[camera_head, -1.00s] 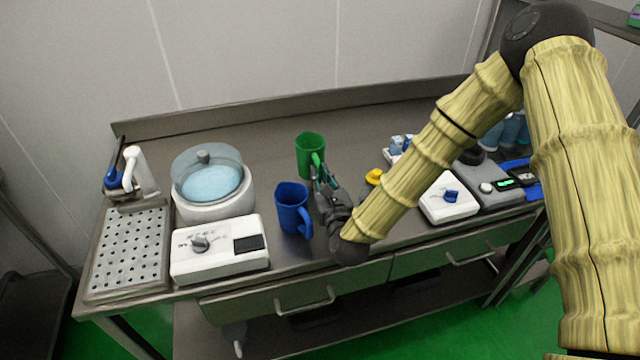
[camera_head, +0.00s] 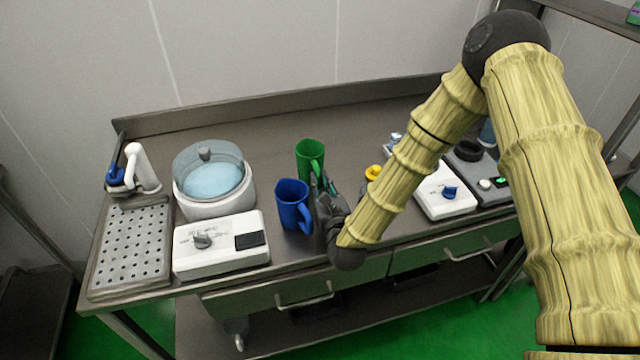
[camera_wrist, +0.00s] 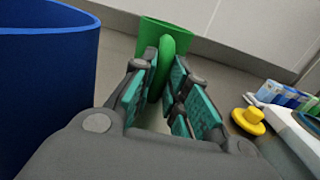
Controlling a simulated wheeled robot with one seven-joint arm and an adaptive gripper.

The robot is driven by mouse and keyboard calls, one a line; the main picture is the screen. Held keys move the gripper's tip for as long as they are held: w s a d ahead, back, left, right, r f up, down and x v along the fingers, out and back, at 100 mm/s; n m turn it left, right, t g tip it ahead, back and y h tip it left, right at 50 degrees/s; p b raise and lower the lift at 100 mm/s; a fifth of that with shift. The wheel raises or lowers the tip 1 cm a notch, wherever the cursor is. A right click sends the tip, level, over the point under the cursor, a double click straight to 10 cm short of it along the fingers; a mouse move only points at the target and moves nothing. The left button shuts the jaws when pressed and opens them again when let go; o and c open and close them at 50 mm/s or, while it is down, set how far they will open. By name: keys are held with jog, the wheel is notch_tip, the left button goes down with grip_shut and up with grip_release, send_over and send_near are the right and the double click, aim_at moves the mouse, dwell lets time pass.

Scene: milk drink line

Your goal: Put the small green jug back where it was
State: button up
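The small green jug (camera_head: 308,150) stands upright on the steel counter, behind and slightly right of the blue jug (camera_head: 292,204). In the wrist view the green jug (camera_wrist: 190,46) is straight ahead, its handle towards me. My gripper (camera_wrist: 166,72) is open, with its teal-padded fingers apart on either side of the handle's line. In the head view my gripper (camera_head: 322,187) is low over the counter, just in front of the green jug and right of the blue jug. The blue jug (camera_wrist: 45,85) is close on the left in the wrist view.
A yellow knob-shaped thing (camera_head: 373,172) and a white device with a blue knob (camera_head: 445,198) lie to the right. A lidded round vessel (camera_head: 211,190), a white control box (camera_head: 221,247) and a perforated drip tray (camera_head: 130,245) are left. The back of the counter (camera_head: 265,135) is clear.

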jog(key=o, duration=0.4)
jog(key=shift+r, duration=0.2)
jog(key=b+v, duration=0.3)
jog(key=v, duration=0.9)
